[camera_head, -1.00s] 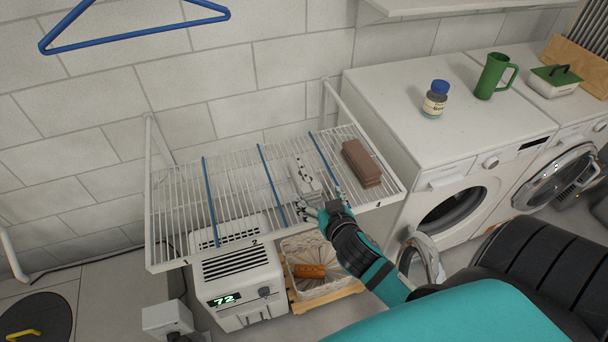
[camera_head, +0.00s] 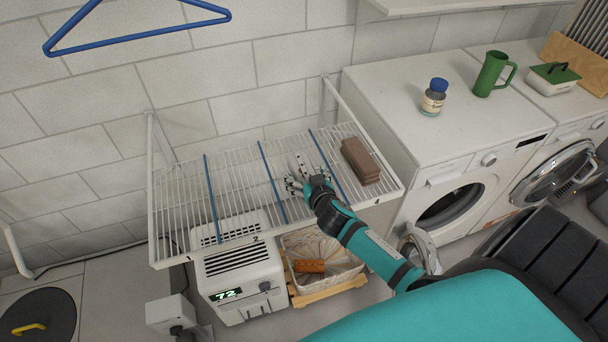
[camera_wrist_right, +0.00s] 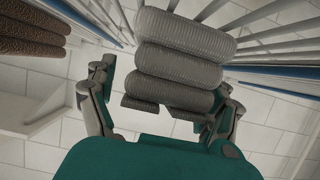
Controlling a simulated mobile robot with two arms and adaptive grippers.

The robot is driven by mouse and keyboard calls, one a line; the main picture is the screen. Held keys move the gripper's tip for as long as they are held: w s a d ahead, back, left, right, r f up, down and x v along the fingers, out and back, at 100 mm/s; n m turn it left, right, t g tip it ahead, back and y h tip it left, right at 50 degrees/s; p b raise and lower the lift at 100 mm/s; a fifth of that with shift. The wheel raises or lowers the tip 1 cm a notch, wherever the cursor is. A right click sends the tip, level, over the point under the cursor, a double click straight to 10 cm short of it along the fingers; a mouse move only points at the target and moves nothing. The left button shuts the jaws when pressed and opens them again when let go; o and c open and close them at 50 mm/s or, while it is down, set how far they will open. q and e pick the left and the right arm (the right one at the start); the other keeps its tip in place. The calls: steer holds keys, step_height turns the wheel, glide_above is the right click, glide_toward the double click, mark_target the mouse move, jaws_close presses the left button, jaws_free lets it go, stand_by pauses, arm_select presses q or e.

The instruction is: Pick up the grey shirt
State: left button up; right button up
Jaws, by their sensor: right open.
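The grey shirt (camera_head: 299,163) is a folded stack on the white wire shelf (camera_head: 233,178), in the section between the two right-hand blue dividers. My right gripper (camera_head: 303,186) hides part of it in the head view. In the right wrist view the grey shirt (camera_wrist_right: 180,62) shows as rounded folded layers just ahead of the palm. My right gripper (camera_wrist_right: 158,98) is open there, with one finger at each side of the shirt's near end. I cannot tell whether the fingers touch it. My left gripper is not in view.
A brown folded stack (camera_head: 361,162) lies right of the shirt, past a blue divider (camera_head: 326,164). Below the shelf are a white dehumidifier (camera_head: 238,270) and a lined basket (camera_head: 325,252). Washing machines (camera_head: 440,120) stand at right. The shelf's left sections are empty.

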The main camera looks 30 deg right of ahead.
steer(key=shift+c, duration=0.3)
steer(key=c, duration=1.1)
steer(key=shift+c, duration=0.6)
steer(key=shift+r, duration=0.1)
